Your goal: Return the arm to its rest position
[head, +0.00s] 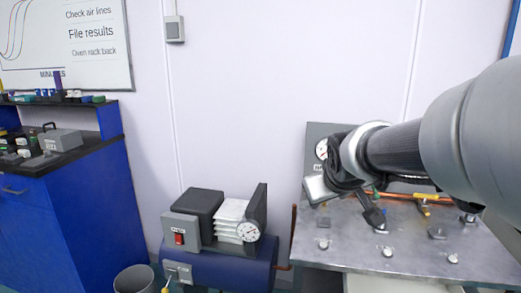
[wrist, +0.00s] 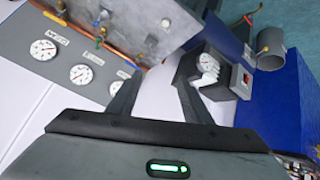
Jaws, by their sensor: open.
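My arm (head: 400,148) reaches in from the right edge in the head view, over the grey metal table (head: 410,255). Its wrist end hangs above the table's back left part and covers part of the panel behind. In the wrist view my gripper (wrist: 160,82) has its two dark fingers spread apart. Nothing is between them. In the head view a dark finger (head: 373,214) points down above the tabletop; whether it touches cannot be told.
The table carries several small valves, an orange pipe and a gauge panel (head: 316,135). Left of it stand a blue unit (head: 225,272) with a dial gauge, a grey bin (head: 134,280) and a blue cabinet (head: 70,220).

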